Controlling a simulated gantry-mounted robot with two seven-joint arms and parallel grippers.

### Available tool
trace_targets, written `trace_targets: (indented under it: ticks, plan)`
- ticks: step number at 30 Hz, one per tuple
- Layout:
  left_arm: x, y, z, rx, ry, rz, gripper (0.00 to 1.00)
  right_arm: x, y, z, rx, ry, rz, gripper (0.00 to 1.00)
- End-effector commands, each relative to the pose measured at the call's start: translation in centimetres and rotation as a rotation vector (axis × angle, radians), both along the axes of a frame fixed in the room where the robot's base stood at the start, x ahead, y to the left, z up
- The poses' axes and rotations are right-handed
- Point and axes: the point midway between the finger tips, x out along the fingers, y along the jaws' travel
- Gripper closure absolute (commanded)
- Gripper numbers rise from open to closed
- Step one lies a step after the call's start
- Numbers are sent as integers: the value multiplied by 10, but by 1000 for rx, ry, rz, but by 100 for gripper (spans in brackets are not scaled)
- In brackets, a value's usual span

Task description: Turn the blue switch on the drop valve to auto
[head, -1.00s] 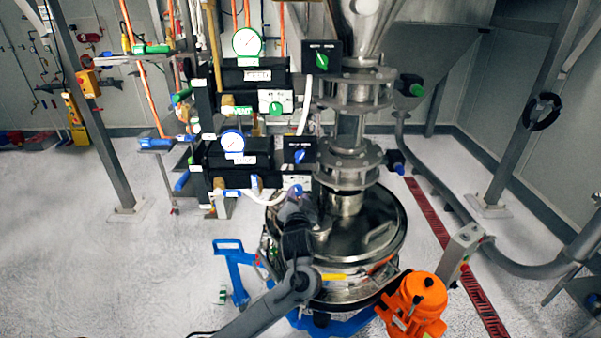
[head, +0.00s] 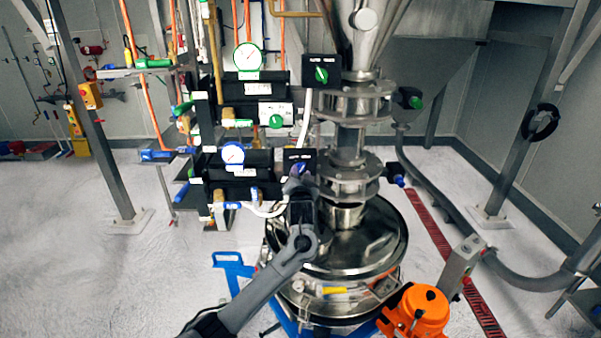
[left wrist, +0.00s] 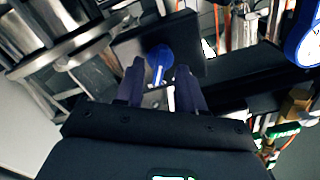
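The blue switch (left wrist: 160,62) sits on a black panel (left wrist: 194,36) and shows between my left gripper's fingers in the left wrist view. In the head view the blue switch (head: 301,168) is on the lower black box (head: 308,156), partly hidden by my gripper. My left gripper (head: 300,184) is right in front of it, pointing up at the panel. In the left wrist view the left gripper (left wrist: 160,82) is open, with one finger on each side of the switch; I cannot tell if they touch it. My right gripper is in neither view.
A green switch (head: 321,74) sits on the upper black box (head: 322,66). Gauges (head: 233,153), pipes and hoses crowd the left of the valve. A steel drum (head: 340,262) stands below, with an orange unit (head: 418,310) beside it.

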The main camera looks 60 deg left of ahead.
Motion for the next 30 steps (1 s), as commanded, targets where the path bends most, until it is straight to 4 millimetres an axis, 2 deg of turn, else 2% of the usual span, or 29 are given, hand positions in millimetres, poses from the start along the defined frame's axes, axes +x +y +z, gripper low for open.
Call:
trace_targets:
  ticks: [6, 14, 21, 30]
  plan:
    - [5, 9, 0, -1, 0, 1, 62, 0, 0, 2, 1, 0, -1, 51]
    - [5, 9, -1, -1, 1, 0, 62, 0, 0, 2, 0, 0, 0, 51]
    - [5, 9, -1, -1, 1, 0, 98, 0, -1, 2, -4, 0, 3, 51]
    - [5, 9, -1, -5, -6, 0, 100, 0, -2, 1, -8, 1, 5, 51]
